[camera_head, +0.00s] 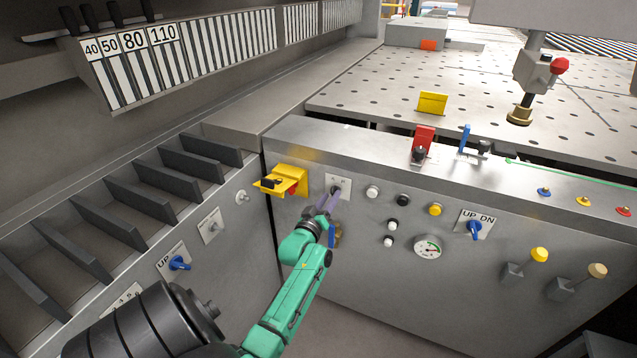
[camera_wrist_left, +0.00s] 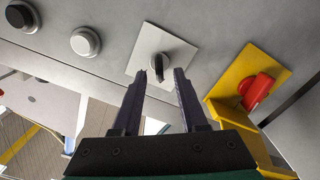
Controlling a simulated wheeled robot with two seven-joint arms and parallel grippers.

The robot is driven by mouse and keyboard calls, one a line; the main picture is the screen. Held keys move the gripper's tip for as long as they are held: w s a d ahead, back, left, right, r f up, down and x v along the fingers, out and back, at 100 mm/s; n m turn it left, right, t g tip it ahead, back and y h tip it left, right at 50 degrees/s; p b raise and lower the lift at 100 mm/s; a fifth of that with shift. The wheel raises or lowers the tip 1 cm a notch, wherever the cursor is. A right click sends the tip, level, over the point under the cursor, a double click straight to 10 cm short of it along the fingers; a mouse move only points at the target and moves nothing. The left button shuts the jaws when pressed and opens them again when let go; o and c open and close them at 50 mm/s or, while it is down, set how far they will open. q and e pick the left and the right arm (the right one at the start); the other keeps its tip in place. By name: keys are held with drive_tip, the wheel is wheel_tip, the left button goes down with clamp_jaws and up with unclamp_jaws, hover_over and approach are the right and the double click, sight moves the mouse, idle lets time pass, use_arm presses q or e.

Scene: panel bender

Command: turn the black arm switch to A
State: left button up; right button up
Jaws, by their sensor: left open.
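The black arm switch (camera_wrist_left: 168,66) sits on a small white plate (camera_wrist_left: 146,50) on the grey front panel. In the head view the plate (camera_head: 344,183) is right of the yellow bracket, and the switch is partly hidden by my gripper; its letters are too small to read. My left gripper (camera_head: 328,200) reaches up to it from below. In the left wrist view its two dark fingers (camera_wrist_left: 160,76) are apart, with tips just short of the switch and one to each side of it. I cannot tell whether they touch it. My right gripper is not in view.
A yellow bracket (camera_head: 288,178) with a red knob stands close left of the switch. A blue UP/DN switch (camera_head: 475,229) is farther right. Space in front of the panel is free.

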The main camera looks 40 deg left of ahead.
use_arm(q)
drive_tip(key=v, duration=1.2)
drive_tip(key=shift+s, duration=0.2)
drive_tip(key=shift+d, duration=0.1)
